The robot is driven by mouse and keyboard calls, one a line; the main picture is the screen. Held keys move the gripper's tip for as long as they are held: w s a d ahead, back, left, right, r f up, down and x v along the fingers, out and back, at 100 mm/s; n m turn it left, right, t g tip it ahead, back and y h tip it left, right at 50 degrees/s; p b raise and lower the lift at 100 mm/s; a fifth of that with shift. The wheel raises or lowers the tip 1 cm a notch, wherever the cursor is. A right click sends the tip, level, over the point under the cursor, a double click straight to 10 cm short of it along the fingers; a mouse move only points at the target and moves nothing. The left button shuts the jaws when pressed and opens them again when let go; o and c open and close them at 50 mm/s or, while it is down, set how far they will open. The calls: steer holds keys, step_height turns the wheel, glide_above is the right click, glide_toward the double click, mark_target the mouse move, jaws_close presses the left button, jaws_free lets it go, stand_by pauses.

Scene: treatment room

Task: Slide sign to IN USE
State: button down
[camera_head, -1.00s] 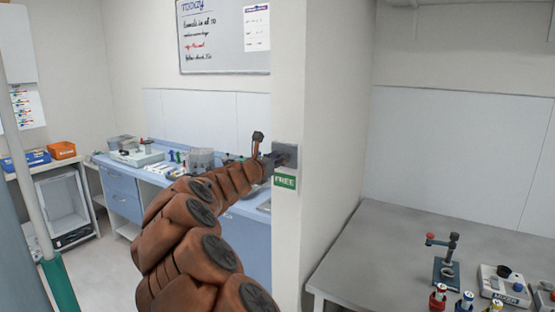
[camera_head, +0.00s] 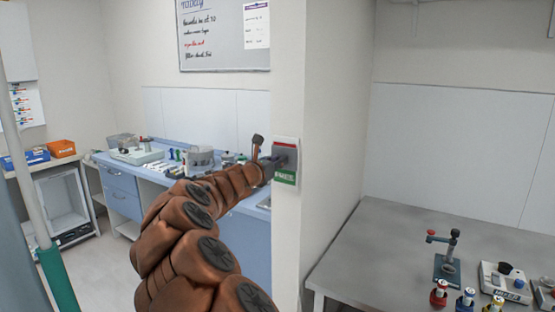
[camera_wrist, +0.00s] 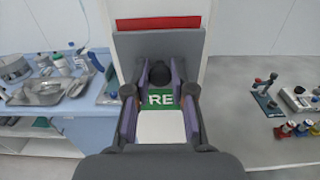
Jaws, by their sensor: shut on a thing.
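The sliding sign is on the end face of the white wall, near the middle of the head view. Its grey slider plate (camera_head: 291,158) has a red strip (camera_head: 287,141) showing above it and a green FREE label (camera_head: 285,178) below, partly covered. The wrist view shows the slider plate (camera_wrist: 160,43), the red strip (camera_wrist: 158,23) and the letters "RE" on the green label (camera_wrist: 160,98). My gripper (camera_wrist: 161,74) is shut on the dark knob (camera_wrist: 160,66) of the slider. In the head view my gripper (camera_head: 275,162) hides part of the plate.
A grey table (camera_head: 385,238) with a stand (camera_head: 447,258) and several small items is at the right. A blue counter (camera_head: 122,182) with lab items runs behind the wall at the left. A whiteboard (camera_head: 222,50) hangs above it.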

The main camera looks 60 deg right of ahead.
step_height(320, 180, down, 7)
steer(key=b, duration=0.3)
steer(key=shift+f, duration=0.1)
steer(key=c, duration=1.1)
jaws_free()
steer(key=shift+o, duration=0.5)
steer(key=shift+a, duration=0.1)
steer(key=a, duration=1.1)
steer(key=shift+s+a, duration=0.25)
steer(key=shift+a, duration=0.15)
